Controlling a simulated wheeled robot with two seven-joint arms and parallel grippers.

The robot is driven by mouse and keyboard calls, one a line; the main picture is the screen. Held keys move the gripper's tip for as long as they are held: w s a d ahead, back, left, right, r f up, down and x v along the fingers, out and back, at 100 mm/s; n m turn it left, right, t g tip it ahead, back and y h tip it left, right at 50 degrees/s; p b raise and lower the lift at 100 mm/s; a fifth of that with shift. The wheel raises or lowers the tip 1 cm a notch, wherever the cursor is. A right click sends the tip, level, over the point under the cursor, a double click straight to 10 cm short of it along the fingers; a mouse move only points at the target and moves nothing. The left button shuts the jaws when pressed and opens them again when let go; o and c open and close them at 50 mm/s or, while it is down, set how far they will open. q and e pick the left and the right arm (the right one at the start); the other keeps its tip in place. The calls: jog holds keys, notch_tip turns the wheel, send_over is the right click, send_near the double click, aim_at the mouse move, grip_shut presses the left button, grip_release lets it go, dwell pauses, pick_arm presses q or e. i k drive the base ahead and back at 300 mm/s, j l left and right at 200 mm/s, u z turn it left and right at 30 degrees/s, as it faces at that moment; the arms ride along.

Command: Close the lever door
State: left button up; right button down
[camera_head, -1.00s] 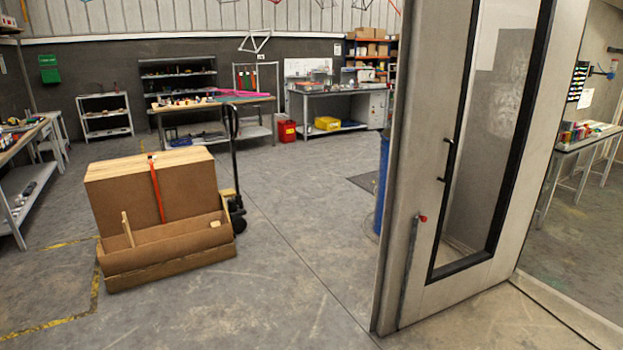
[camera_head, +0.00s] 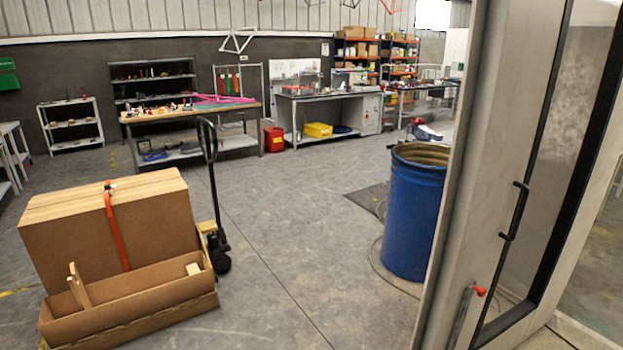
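The lever door (camera_head: 474,150) stands open at the right of the head view, a pale grey panel with a black-framed window (camera_head: 575,150). A black handle (camera_head: 515,212) sits on the window's near frame. Lower down is a metal lever rod with a red knob (camera_head: 480,291). The bottom of the door is cut off by the picture's lower edge. Neither of my grippers shows in the view.
A blue barrel (camera_head: 412,215) stands just left of the door. A pallet jack (camera_head: 212,200) and a large cardboard box (camera_head: 115,235) stand at the left. The floor (camera_head: 300,260) between box and barrel is clear. Workbenches (camera_head: 190,115) line the back wall.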

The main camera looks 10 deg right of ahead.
aim_at(515, 49)
jog(key=i+j+z, duration=0.1)
jog(key=i+z, duration=0.35)
jog(key=i+j+z, duration=0.4)
jog(key=i, duration=0.2)
jog(key=i+j+z, duration=0.45)
jog(key=l, duration=0.1)
